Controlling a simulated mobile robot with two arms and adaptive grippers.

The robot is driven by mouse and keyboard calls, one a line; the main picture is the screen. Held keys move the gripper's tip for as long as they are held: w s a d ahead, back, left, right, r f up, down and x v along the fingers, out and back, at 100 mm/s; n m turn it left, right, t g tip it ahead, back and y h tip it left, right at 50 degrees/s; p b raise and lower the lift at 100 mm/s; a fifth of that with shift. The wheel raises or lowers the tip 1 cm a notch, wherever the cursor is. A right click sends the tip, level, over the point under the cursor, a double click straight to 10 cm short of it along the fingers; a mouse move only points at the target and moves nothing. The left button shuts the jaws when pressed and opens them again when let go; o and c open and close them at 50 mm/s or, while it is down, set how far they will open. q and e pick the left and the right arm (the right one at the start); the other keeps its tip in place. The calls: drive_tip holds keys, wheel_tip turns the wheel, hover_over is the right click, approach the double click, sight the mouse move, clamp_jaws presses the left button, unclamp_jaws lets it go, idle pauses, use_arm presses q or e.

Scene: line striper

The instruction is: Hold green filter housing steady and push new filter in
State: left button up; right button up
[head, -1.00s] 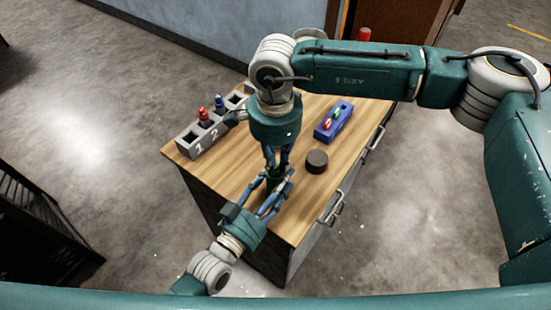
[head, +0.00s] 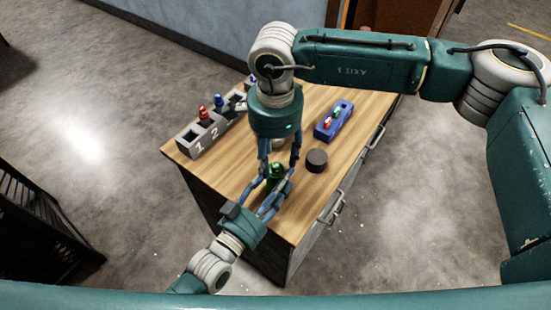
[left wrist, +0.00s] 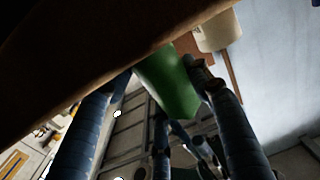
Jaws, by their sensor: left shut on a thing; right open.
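The green filter housing (head: 277,172) stands near the front left part of the wooden worktop. My left gripper (head: 273,186) comes in from the lower left and is shut on it. The housing also shows as a green body (left wrist: 170,85) between the left fingers in the left wrist view. My right gripper (head: 279,163) is above the housing, pointing down, with its fingers spread to either side of the housing's top. I cannot make out the new filter separately, nor how deep anything sits inside the housing.
A dark round puck (head: 317,161) lies right of the housing. A blue holder (head: 328,133) with red and green pieces stands behind it. A grey numbered rack (head: 184,144) with red and blue-topped pieces is at the left. The worktop's right front (head: 285,226) is clear.

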use_arm(q)
drive_tip(key=shift+r, duration=0.1)
use_arm(e)
drive_tip(key=shift+r, duration=2.65)
use_arm(q)
drive_tip(key=o, duration=1.6)
drive_tip(key=shift+c, duration=0.2)
